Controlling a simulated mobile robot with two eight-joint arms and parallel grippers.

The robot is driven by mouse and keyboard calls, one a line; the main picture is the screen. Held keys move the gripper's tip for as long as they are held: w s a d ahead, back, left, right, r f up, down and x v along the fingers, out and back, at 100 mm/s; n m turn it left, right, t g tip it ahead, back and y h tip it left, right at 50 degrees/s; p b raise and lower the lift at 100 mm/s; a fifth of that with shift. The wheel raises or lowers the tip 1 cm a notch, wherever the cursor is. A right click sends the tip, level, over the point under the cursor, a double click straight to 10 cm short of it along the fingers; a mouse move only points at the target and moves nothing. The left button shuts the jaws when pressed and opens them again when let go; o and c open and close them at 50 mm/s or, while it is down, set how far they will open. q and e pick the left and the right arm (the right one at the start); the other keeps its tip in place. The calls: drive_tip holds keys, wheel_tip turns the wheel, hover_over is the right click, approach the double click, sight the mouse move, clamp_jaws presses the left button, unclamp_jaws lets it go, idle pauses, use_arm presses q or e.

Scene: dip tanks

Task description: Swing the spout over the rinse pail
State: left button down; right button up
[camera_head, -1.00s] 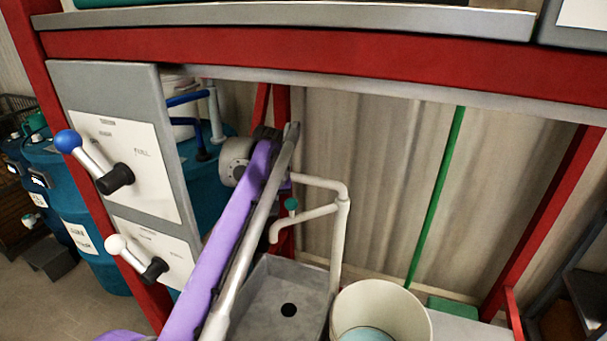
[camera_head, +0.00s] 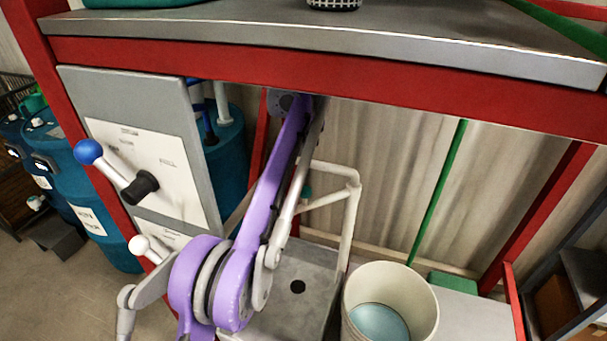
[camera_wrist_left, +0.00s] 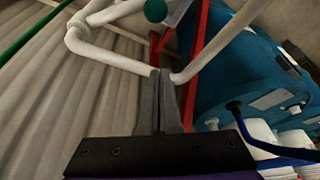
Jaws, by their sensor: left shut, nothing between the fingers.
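The spout (camera_head: 325,198) is a cream pipe that branches left from a standing pipe. It lies over the grey basin (camera_head: 285,260), and its free end is hidden behind my left arm. A teal knob (camera_head: 305,192) sits on it, partly covered. The rinse pail (camera_head: 400,284), a cream bucket with bluish liquid, stands right of the basin. In the left wrist view my left gripper (camera_wrist_left: 165,73) is shut and empty. Its tips overlap cream piping (camera_wrist_left: 110,58); I cannot tell whether they touch. The knob (camera_wrist_left: 155,10) shows beyond them. My right gripper is out of view.
A grey bench top with a red beam (camera_head: 350,90) runs overhead. A grey panel (camera_head: 150,110) at left carries a blue-knobbed lever (camera_head: 90,152) and a white-knobbed lever (camera_head: 140,245). Teal drums stand behind and left. A green pole (camera_head: 440,190) stands behind the pail.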

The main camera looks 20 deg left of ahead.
use_arm(q)
wheel_tip(320, 180, down, 10)
drive_tip(key=b, duration=0.2)
drive_tip(key=shift+s+d, duration=0.15)
drive_tip(key=shift+s, duration=0.05)
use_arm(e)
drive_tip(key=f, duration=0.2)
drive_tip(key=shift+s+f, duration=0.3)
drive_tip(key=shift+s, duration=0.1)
use_arm(q)
drive_tip(key=shift+s+d, duration=0.1)
